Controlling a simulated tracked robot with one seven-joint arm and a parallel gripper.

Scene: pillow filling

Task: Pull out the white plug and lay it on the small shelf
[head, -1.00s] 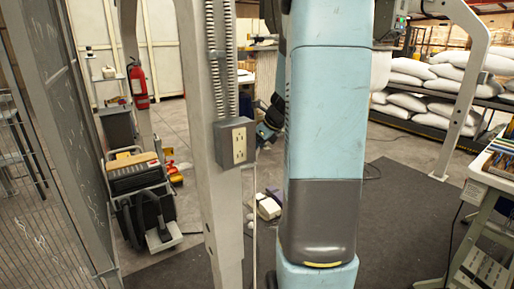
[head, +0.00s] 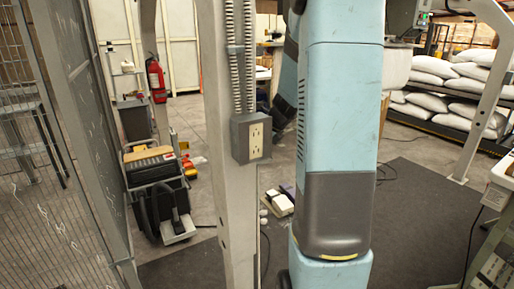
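A grey outlet box (head: 251,138) with a pale socket face is fixed to the grey upright post. I cannot make out a white plug in its sockets or elsewhere. My blue and grey arm stands large in front, just right of the post. A dark part of my arm shows between the post and the large arm link, right of the outlet. My gripper's fingers cannot be seen; the arm hides that area. I cannot identify the small shelf for certain.
The grey post (head: 232,210) and wire mesh fence (head: 40,150) bound the left. A machine on a cart (head: 158,190) and red extinguisher (head: 156,78) stand behind. White sacks (head: 455,105) lie on racks at right. A table edge (head: 497,195) is near right. Dark mat (head: 415,215) is clear.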

